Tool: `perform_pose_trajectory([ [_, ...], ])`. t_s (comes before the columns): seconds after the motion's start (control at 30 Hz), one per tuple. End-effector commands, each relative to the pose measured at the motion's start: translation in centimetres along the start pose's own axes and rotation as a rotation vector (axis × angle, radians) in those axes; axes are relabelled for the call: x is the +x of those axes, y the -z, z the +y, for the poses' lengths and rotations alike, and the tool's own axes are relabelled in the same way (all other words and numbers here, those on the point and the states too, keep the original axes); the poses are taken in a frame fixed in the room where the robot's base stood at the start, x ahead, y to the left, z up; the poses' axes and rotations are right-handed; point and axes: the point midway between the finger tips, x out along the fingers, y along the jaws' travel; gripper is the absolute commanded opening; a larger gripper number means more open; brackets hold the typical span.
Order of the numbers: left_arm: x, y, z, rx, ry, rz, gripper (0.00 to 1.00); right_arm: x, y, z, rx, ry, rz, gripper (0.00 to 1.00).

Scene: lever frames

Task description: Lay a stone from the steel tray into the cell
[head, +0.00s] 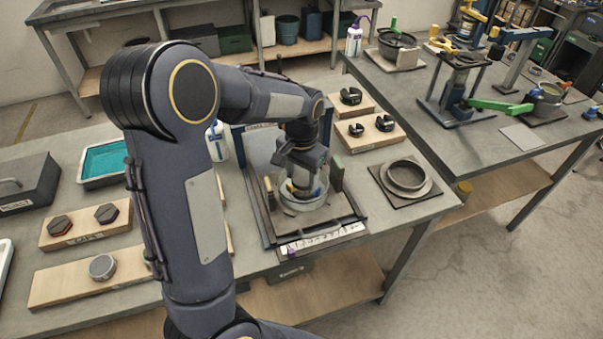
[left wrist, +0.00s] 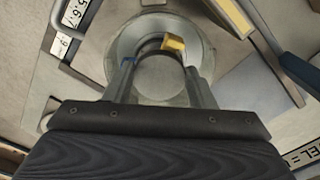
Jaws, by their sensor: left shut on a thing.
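My left gripper (head: 301,190) points down into a clear round cell (head: 304,208) on the framed station in the middle of the bench. In the left wrist view its two fingers (left wrist: 160,82) stand either side of a round grey disc, the stone (left wrist: 160,76), and are shut on it. A pale ring of the cell (left wrist: 125,48) surrounds the stone there. A small yellow piece (left wrist: 173,42) shows at the stone's far edge. Whether the stone touches the cell floor is hidden. I cannot make out the steel tray for certain. My right gripper is out of view.
A tray of teal liquid (head: 104,161) and a dark box (head: 26,184) stand at the left. A second bench (head: 495,140) stands further right.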

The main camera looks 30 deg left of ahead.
Motion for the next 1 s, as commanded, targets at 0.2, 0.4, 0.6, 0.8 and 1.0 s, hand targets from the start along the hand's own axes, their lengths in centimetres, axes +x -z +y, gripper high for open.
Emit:
perform_pose_trajectory([
  [0.2,0.0,0.0,0.0,0.000,0.000,0.000,0.55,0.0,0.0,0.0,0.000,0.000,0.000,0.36],
  [0.4,0.0,0.0,0.0,0.000,0.000,0.000,0.76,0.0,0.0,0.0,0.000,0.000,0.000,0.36],
  [0.6,0.0,0.0,0.0,0.000,0.000,0.000,0.76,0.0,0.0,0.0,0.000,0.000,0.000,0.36],
  [0.8,-1.8,0.1,0.0,-0.001,0.000,0.006,0.76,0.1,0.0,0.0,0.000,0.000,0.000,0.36],
  [1.0,-5.3,0.1,0.0,0.000,0.000,0.005,0.76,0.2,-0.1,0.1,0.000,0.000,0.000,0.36],
])
